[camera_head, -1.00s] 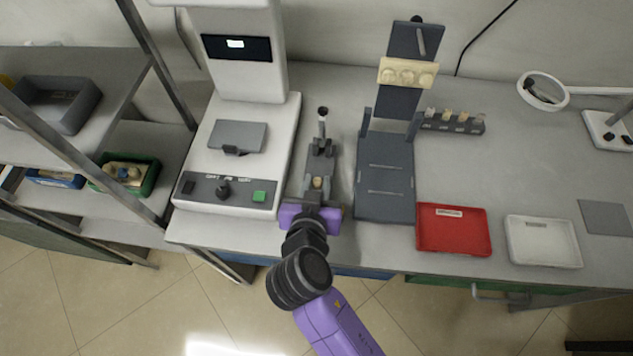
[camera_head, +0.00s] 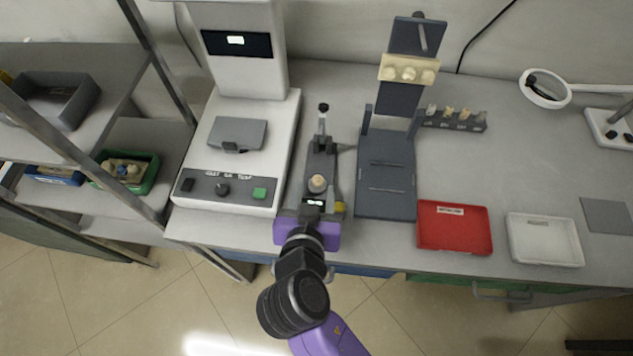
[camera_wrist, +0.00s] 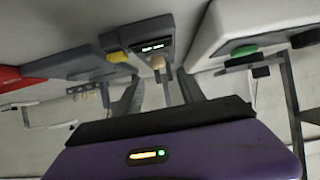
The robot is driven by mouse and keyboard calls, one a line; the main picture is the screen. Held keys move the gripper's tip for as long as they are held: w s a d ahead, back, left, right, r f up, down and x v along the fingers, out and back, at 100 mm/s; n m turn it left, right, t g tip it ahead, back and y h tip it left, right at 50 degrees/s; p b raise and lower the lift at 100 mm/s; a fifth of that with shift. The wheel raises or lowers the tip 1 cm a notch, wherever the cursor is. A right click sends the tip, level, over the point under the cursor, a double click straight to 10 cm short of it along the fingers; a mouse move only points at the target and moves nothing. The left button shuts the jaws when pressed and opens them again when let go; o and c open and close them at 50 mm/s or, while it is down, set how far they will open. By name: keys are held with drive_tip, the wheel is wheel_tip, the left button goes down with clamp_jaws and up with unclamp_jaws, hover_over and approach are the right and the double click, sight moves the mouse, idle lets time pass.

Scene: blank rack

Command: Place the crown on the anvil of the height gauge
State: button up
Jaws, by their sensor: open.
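The height gauge (camera_head: 321,158) is a narrow dark-grey stand on the bench, with a small lit display at its front. The crown (camera_head: 317,183) is a small cream tooth-like piece that appears to sit on the gauge's anvil; it also shows in the wrist view (camera_wrist: 158,62), just below the display. The exact contact under the crown is too small to tell. My gripper (camera_head: 315,199) is open at the front of the gauge. In the wrist view its dark fingers (camera_wrist: 160,85) are spread apart, with the crown beyond them and clear of both.
A white machine (camera_head: 232,185) with a control panel stands close left. A dark-grey fixture (camera_head: 385,205) with upright posts stands close right. A red tray (camera_head: 454,245) and a white tray (camera_head: 545,258) lie further right. A small rack (camera_head: 452,125) holds several pieces.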

drive_tip(key=v, duration=0.7)
drive_tip(key=shift+s, duration=0.2)
drive_tip(key=shift+n+g+y, duration=0.4)
drive_tip(key=shift+n+y, duration=0.3)
drive_tip(key=s+d+f, duration=0.2)
drive_tip(key=d+f, duration=0.1)
drive_tip(key=s+d+f, duration=0.1)
drive_tip(key=f, duration=0.1)
drive_tip(key=shift+d, duration=0.4)
drive_tip(key=s+d+f+y, duration=0.1)
drive_tip(key=s+d+f, duration=0.1)
drive_tip(key=s+d, duration=0.4)
drive_tip(key=s+d+r+m+t+h, duration=0.1)
drive_tip(key=s+d+r+t+h, duration=0.1)
drive_tip(key=s+d+r, duration=0.8)
drive_tip(key=s+d+t, duration=0.1)
drive_tip(key=d, duration=0.1)
drive_tip(key=shift+s+d+r, duration=0.15)
drive_tip(key=shift+d+r, duration=0.15)
drive_tip(key=shift+r, duration=0.05)
